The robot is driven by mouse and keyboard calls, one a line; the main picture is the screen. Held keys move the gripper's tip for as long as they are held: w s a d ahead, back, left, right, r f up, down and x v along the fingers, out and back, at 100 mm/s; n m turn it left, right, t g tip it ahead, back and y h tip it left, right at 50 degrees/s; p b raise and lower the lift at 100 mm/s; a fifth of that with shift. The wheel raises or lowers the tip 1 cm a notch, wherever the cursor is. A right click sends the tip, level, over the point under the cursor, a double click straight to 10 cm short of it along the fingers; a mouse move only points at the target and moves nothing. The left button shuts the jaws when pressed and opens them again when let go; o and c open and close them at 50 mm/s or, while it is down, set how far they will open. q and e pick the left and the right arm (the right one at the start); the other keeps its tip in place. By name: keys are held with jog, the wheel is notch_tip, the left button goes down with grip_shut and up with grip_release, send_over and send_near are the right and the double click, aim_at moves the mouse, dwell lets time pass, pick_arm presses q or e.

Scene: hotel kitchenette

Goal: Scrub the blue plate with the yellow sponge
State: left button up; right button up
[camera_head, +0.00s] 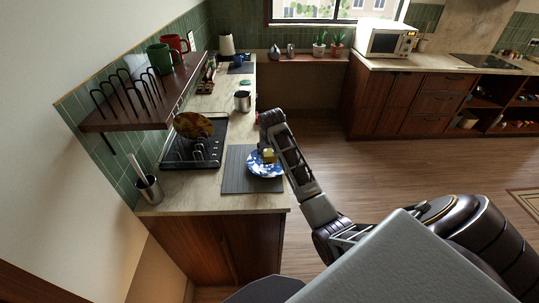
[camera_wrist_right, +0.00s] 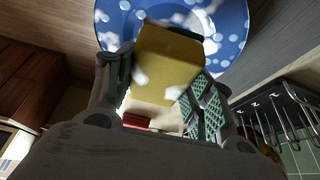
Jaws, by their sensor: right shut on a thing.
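The blue plate (camera_head: 256,171) lies on a dark grey mat (camera_head: 237,181) on the counter. White foam-like spots cover the plate, and it also shows in the right wrist view (camera_wrist_right: 233,22). My right gripper (camera_head: 268,146) is shut on the yellow sponge (camera_head: 269,155). In the right wrist view the sponge (camera_wrist_right: 165,62) sits between the fingers, with white foam on it, over the plate. I cannot tell for sure whether the sponge touches the plate. My left gripper does not show.
A black dish rack (camera_head: 190,157) holding a patterned brown plate (camera_head: 193,125) stands left of the mat. A utensil cup (camera_head: 150,190) is at the front left, and a metal cup (camera_head: 242,101) stands behind the mat. A wall shelf (camera_head: 130,118) overhangs the left.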

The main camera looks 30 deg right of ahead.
jog(key=shift+r, duration=2.4)
